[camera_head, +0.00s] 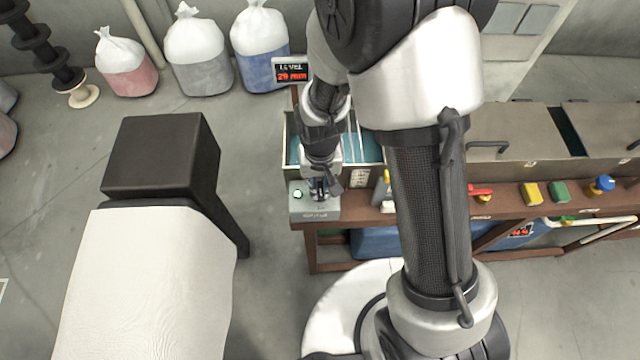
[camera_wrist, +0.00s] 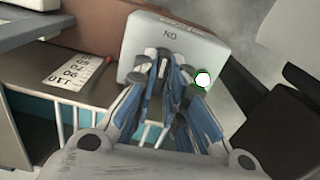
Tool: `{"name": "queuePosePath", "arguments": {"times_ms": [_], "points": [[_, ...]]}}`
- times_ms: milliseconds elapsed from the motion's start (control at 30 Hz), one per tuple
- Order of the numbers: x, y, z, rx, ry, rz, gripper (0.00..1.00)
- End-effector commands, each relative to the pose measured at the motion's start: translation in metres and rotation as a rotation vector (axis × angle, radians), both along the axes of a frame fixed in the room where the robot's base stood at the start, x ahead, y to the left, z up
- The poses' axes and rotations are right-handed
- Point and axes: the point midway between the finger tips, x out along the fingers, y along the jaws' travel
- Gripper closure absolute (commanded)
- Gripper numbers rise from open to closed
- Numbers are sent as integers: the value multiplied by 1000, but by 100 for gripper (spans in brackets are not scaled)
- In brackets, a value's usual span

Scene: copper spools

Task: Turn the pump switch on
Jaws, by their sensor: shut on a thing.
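The pump switch box (camera_head: 322,214) is a small grey box on the near left corner of the brown bench. A round lamp (camera_head: 297,194) on its left side glows white-green, and it also shows in the wrist view (camera_wrist: 203,78). In the wrist view the box (camera_wrist: 190,42) carries the letters ON, upside down. My gripper (camera_head: 318,188) reaches down onto the box. In the wrist view my gripper (camera_wrist: 168,72) has its fingers closed together at the box face, around the switch handle, which is mostly hidden between the fingertips.
A teal-lined tank (camera_head: 376,170) stands right behind the box. A display (camera_head: 291,72) reads a level of 20 mm. A white card (camera_wrist: 76,84) with numbers lies near the tank. Several tied bags (camera_head: 262,50) stand at the back.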

Motion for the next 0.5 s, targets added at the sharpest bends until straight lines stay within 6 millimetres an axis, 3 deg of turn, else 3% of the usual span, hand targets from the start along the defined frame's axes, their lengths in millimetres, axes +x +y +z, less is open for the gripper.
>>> {"name": "queuePosePath", "arguments": {"times_ms": [500], "points": [[0,0,0,0,-1,-102,100]]}}
